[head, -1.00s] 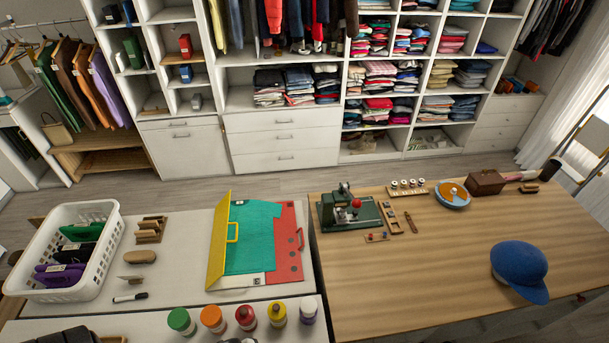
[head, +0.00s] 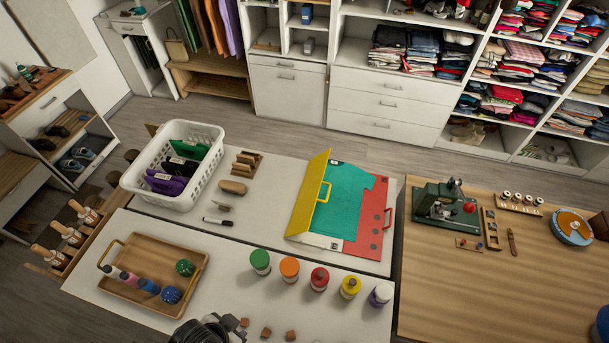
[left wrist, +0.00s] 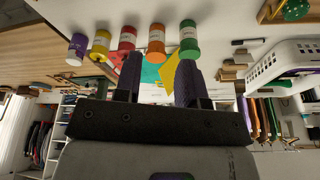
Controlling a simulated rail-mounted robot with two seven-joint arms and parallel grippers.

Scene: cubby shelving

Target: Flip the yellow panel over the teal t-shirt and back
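The teal t-shirt (head: 345,207) lies flat on the board, to the right of the yellow panel. The red panel (head: 373,224) lies at the right with a red handle. My left gripper (head: 210,331) shows dark at the bottom edge of the head view, apart from the board. In the left wrist view its two fingers (left wrist: 159,80) are spread with nothing between them; the yellow panel (left wrist: 171,69) shows beyond. My right gripper is not in view.
Several capped bottles (head: 319,279) stand in a row in front of the board. A wooden tray (head: 130,287) with bottles and balls is at front left, a white basket (head: 206,182) behind it. A green machine (head: 440,204) stands on the wooden table at right.

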